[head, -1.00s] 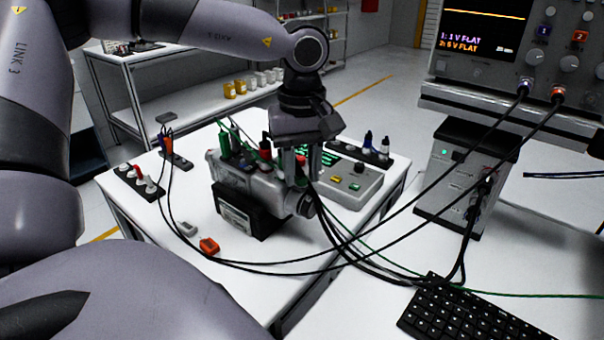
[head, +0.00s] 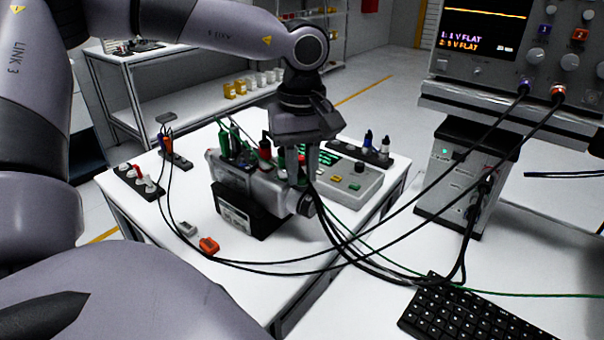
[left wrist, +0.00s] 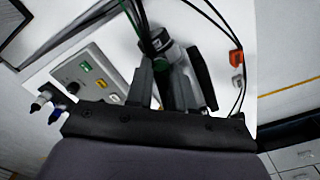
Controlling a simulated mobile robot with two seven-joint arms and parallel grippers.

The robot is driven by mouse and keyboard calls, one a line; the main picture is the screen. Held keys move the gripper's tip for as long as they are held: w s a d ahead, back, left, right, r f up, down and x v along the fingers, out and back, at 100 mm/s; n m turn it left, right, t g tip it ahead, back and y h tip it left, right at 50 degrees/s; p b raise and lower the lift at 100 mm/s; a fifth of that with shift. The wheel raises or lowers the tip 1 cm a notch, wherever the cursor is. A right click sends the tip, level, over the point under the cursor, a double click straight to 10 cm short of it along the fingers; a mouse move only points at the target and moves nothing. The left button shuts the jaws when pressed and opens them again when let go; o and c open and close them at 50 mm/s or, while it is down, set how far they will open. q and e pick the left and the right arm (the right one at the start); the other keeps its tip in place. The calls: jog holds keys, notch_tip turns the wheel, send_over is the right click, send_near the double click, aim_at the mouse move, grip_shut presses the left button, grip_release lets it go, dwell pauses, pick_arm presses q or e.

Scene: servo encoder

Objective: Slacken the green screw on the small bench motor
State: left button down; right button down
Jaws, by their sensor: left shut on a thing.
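The small bench motor (head: 262,187) is a grey cylinder on a black base (head: 243,214), on the white table. Green upright parts (head: 224,143) stand on its left end and a red-topped part (head: 265,150) near its middle. My left gripper (head: 301,180) points down at the motor's right end, shut on a small part there. In the left wrist view the fingers (left wrist: 158,90) are close together beside the motor (left wrist: 178,60). My right gripper is not in view.
A grey control box (head: 345,185) with coloured buttons stands right of the motor. Black cables (head: 270,268) loop across the front. An orange block (head: 209,245) lies on the table's front left. A keyboard (head: 465,312) and instruments occupy the right bench.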

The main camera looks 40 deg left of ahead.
pick_arm(q)
jog(key=shift+n+b, duration=1.6)
jog(key=shift+n, duration=1.5)
jog(key=shift+n+b, duration=1.15)
jog(key=shift+n, duration=1.95)
jog(key=c, duration=1.3)
grip_release()
jog(key=shift+o, duration=0.2)
